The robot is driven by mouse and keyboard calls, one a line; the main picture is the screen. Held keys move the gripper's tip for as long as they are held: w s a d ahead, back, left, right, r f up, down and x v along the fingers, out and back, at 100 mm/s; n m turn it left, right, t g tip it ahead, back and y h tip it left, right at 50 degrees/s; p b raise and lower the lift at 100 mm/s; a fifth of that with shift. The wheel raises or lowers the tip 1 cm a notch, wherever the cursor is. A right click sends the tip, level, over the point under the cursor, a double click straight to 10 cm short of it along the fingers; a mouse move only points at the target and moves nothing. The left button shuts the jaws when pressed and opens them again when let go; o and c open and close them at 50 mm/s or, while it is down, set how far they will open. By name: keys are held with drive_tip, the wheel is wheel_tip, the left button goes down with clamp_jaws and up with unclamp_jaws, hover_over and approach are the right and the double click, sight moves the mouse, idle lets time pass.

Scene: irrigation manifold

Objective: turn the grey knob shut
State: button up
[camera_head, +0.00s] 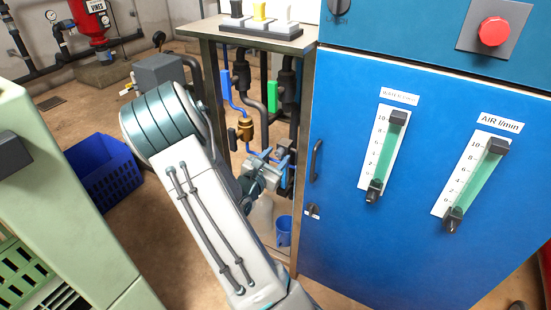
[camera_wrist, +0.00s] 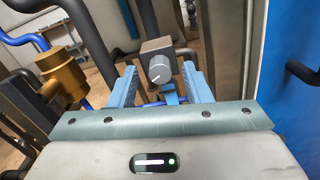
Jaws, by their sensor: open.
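The grey knob (camera_wrist: 159,72) shows in the wrist view as a round dial on the front of a dark grey block. A white mark on its face runs toward the lower left. My gripper (camera_wrist: 160,80) has its two light blue fingers apart, one to each side of the knob in the picture. I see no clear contact between the fingers and the knob. In the head view my gripper (camera_head: 270,164) reaches in among the pipes of the manifold, left of the blue cabinet. I cannot make out the knob there.
The blue cabinet (camera_head: 345,235) stands close on the right. A brass fitting (camera_head: 245,130) sits left of my gripper and shows large in the wrist view (camera_wrist: 62,76). A green lever (camera_head: 271,95) is above. A blue bucket (camera_head: 284,230) stands below. A blue crate (camera_head: 105,175) is left.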

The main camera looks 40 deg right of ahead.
clamp_jaws()
